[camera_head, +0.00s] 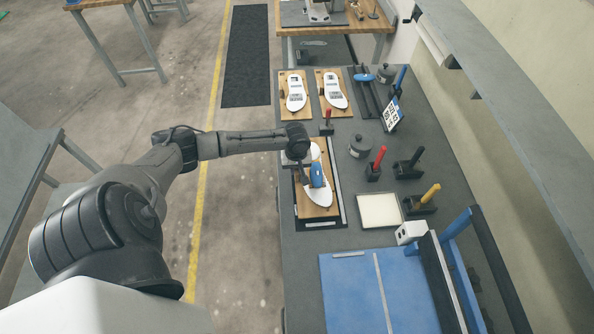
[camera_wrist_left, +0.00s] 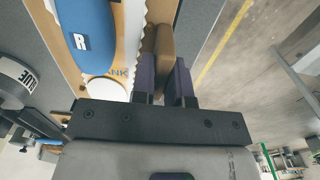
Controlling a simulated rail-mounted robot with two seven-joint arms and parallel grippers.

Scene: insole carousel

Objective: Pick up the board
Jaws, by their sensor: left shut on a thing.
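The wooden board (camera_head: 304,208) lies in a dark frame on the grey table in the head view. It bears a white insole shape (camera_head: 318,193) and a blue piece (camera_head: 317,175), which shows the letter R in the left wrist view (camera_wrist_left: 88,25). My left gripper (camera_head: 302,172) is over the board's left side. In the wrist view its two fingers (camera_wrist_left: 165,82) are closed around a brown grip block (camera_wrist_left: 162,50) at the board's edge. Whether the board is lifted cannot be told. My right gripper is not in view.
Two similar boards (camera_head: 284,88) (camera_head: 322,106) lie at the back of the table. Red (camera_head: 380,158), black and yellow (camera_head: 431,193) handled tools stand to the right, with a round pot (camera_head: 359,147) and a cream pad (camera_head: 379,210). A blue mat (camera_head: 352,295) lies in front.

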